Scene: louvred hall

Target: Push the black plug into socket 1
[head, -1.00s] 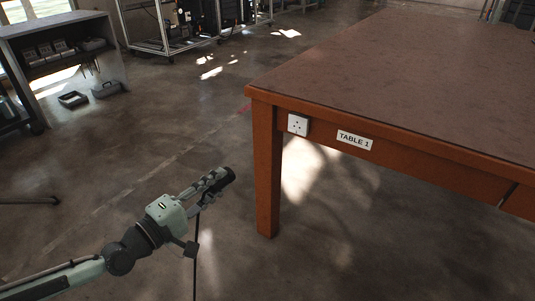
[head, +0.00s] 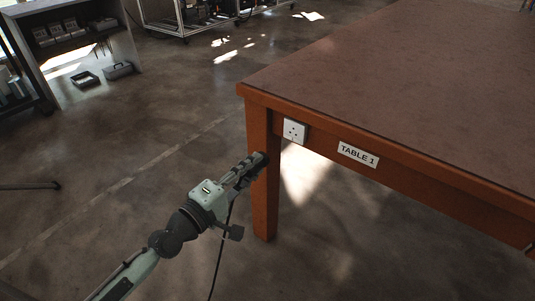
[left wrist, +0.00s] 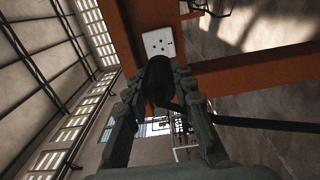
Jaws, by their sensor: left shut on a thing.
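A white socket (head: 294,131) is fixed on the table's front apron, near the left leg; it also shows in the left wrist view (left wrist: 158,42). My left gripper (head: 255,162) is shut on the black plug (left wrist: 159,80), whose cable trails away to the right in the left wrist view. In the head view the plug at the gripper's tip is dark and small, in front of the table leg. In the left wrist view the plug lies just below the socket face and appears apart from it. The plug's pins are hidden. My right gripper is not in view.
The brown table (head: 400,65) fills the right, with a "TABLE 1" label (head: 358,154) right of the socket. Its left leg (head: 263,195) stands close to my gripper. A grey shelf unit (head: 75,45) is at back left. The floor between is mostly open.

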